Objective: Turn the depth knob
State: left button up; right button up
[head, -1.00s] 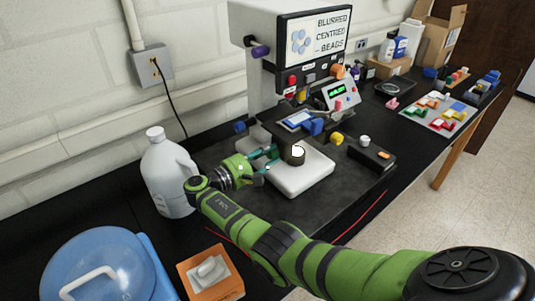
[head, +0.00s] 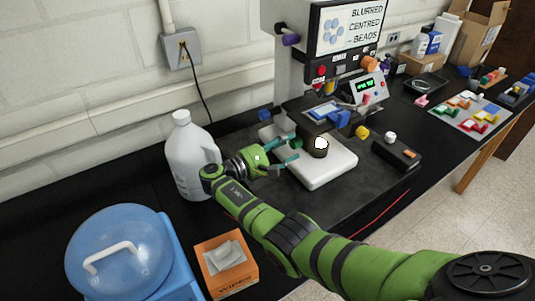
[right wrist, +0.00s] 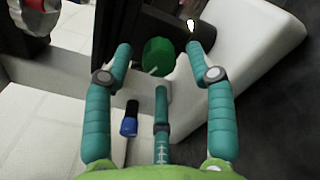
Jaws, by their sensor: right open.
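A machine with a sign and screen stands at the wall, with a white base plate (head: 340,165) in front. A small green knob (head: 297,143) sits at its left side; the frames show no readable label saying it is the depth knob. It also shows in the right wrist view (right wrist: 158,57), with a pale pointer line. My right gripper (head: 286,150) is open and empty, left of the green knob. In the wrist view its teal fingers lie around the knob's line of sight, apparently apart from it. My left gripper is not in view.
A white jug (head: 192,160) stands close behind my right wrist. Other knobs are purple (head: 290,40), orange (head: 370,63), yellow (head: 361,132) and blue (right wrist: 129,120). A black box (head: 398,154) lies to the right. A blue-lidded tub (head: 118,250) and orange wipes box (head: 226,265) are in front.

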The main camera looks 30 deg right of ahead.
jog(key=a, duration=1)
jog(key=shift+s, duration=0.35)
jog(key=shift+a, duration=0.1)
